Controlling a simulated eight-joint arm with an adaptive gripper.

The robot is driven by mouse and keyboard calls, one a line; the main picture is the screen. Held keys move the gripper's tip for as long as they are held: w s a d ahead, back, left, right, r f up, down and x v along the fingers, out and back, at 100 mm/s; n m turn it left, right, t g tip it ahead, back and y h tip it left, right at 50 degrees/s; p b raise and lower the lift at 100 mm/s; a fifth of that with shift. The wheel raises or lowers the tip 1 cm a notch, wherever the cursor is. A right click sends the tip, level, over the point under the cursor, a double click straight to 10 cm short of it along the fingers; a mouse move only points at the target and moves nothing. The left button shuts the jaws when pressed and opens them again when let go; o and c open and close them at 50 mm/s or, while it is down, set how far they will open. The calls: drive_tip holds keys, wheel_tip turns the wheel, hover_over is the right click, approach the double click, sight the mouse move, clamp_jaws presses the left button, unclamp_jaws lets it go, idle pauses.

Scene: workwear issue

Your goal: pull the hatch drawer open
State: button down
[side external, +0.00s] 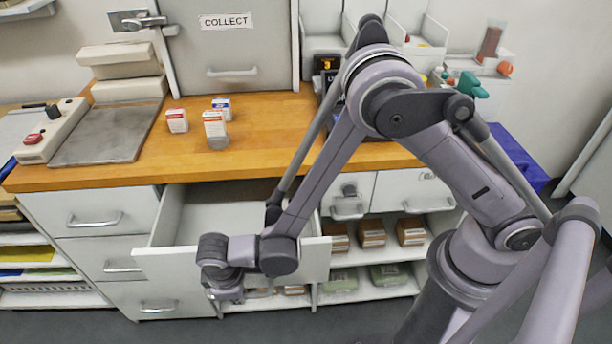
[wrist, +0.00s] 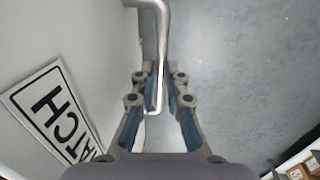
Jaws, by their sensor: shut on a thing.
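The hatch drawer (side external: 165,262) stands pulled out from under the wooden counter, with its pale inside showing in the side external view. In the wrist view its white front (wrist: 70,40) bears a tilted label (wrist: 52,112), partly cut off, reading "HATCH". My gripper (side external: 224,290) is low at the drawer's front, and my arm crosses over the drawer. In the wrist view my gripper (wrist: 160,80) is shut on the metal bar handle (wrist: 153,12), which runs between its fingers. The handle is hidden in the side external view.
Several small boxes (side external: 214,124) stand on the wooden counter (side external: 270,150), below a grey cabinet marked "COLLECT" (side external: 225,50). Closed drawers (side external: 100,215) are at the left. Open shelves with cartons (side external: 372,232) are at the right. Bare grey floor (wrist: 240,70) lies before the drawer.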

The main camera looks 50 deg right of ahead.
drive_tip(key=s+a, duration=0.4)
drive_tip(key=shift+s+a, duration=0.35)
drive_tip(key=c, duration=1.4)
unclamp_jaws()
drive_tip(key=shift+o, duration=0.2)
wheel_tip(320, 180, up, 12)
drive_tip(key=s+a, duration=0.1)
drive_tip(key=shift+s+a, duration=0.25)
